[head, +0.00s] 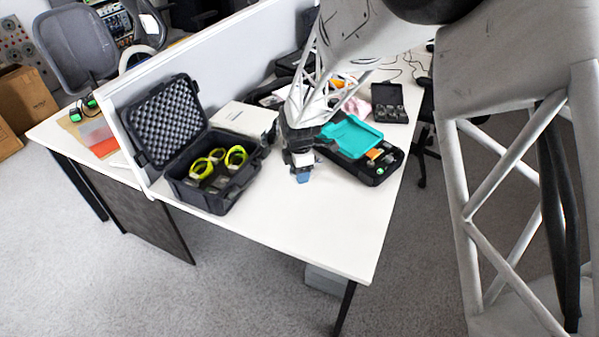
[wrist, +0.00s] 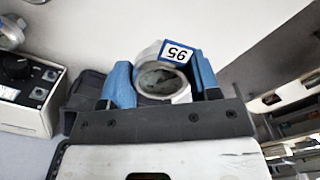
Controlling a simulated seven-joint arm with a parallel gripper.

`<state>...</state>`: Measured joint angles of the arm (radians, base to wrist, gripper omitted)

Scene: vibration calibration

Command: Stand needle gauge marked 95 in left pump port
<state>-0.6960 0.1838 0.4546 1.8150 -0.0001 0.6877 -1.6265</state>
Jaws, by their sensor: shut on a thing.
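My gripper (head: 301,172) is over the white table, between the two open cases in the head view. In the wrist view my gripper (wrist: 163,82) has its blue fingers on either side of a pale, round, hollow gauge (wrist: 163,87), shut on it. Its blue-edged white label (wrist: 177,51) reads 95, upside down in the picture. In the head view the gauge is too small to make out at the fingertips. I cannot identify the pump or its left port in either view.
A black foam-lined case (head: 225,196) with yellow-green rings stands left of my gripper. A teal-and-black case (head: 376,177) with small parts lies to the right. A control box with a black knob (wrist: 15,66) shows at left in the wrist view. The front table surface (head: 335,225) is clear.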

